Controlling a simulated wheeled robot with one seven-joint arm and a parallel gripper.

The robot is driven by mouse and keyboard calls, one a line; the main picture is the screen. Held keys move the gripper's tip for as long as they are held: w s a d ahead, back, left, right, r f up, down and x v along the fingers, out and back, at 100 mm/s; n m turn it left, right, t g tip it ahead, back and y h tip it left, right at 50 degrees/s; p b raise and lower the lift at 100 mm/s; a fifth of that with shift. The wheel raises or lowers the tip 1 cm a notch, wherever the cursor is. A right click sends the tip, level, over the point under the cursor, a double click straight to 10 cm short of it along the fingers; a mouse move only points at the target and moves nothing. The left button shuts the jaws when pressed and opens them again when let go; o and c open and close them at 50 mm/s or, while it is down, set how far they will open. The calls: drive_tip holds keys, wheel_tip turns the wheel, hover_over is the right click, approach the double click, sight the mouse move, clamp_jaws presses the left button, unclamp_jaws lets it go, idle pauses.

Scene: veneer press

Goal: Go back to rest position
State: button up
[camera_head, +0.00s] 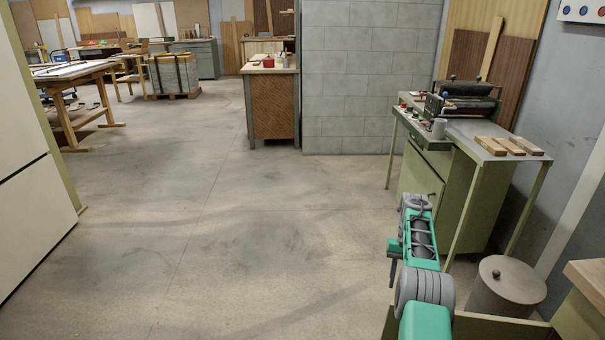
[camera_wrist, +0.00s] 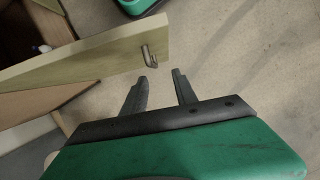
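My gripper (camera_wrist: 159,75) is open in the wrist view, its two dark fingers spread with nothing between them. Bare floor shows between and beyond the fingers. In the head view my gripper (camera_head: 392,280) hangs at the left of my green arm, low over the floor; its fingertips are too small there to judge. A pale green panel (camera_wrist: 95,65) with a metal handle (camera_wrist: 150,57) stands just beyond the left finger in the wrist view. The handle looks close to that fingertip but is not between the fingers.
The green panel (camera_head: 500,328) juts from a wood-topped cabinet (camera_head: 580,318) at lower right. A lidded round bin (camera_head: 508,285) stands behind it. A green metal table (camera_head: 500,130) holds several wooden blocks and a machine. The floor (camera_head: 220,240) at left and centre is clear.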

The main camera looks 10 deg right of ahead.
drive_tip(key=a+r+n+t+h+p, duration=0.15)
drive_tip(key=a+r, duration=0.25)
drive_tip(key=r, duration=0.5)
drive_tip(key=a+r+y+p, duration=0.15)
drive_tip(key=a+r, duration=0.25)
drive_tip(key=r, duration=0.4)
drive_tip(key=s+a+r+n+t+h+p, duration=0.1)
drive_tip(key=s+a+r+p, duration=0.15)
drive_tip(key=a+r, duration=0.2)
drive_tip(key=s+a+r+t+h+p, duration=0.1)
drive_tip(key=s+a+r, duration=0.25)
drive_tip(key=r, duration=0.25)
drive_tip(key=s+a+r+n+t+p, duration=0.1)
drive_tip(key=s+a, duration=0.4)
drive_tip(key=s, duration=0.5)
drive_tip(key=s+a+r+n+t+p, duration=0.1)
drive_tip(key=s+a+p, duration=0.3)
drive_tip(key=s, duration=0.5)
drive_tip(key=shift+s+a+r+n+t, duration=0.35)
drive_tip(key=shift+s+a+r+t, duration=0.05)
drive_tip(key=shift+a+t, duration=0.3)
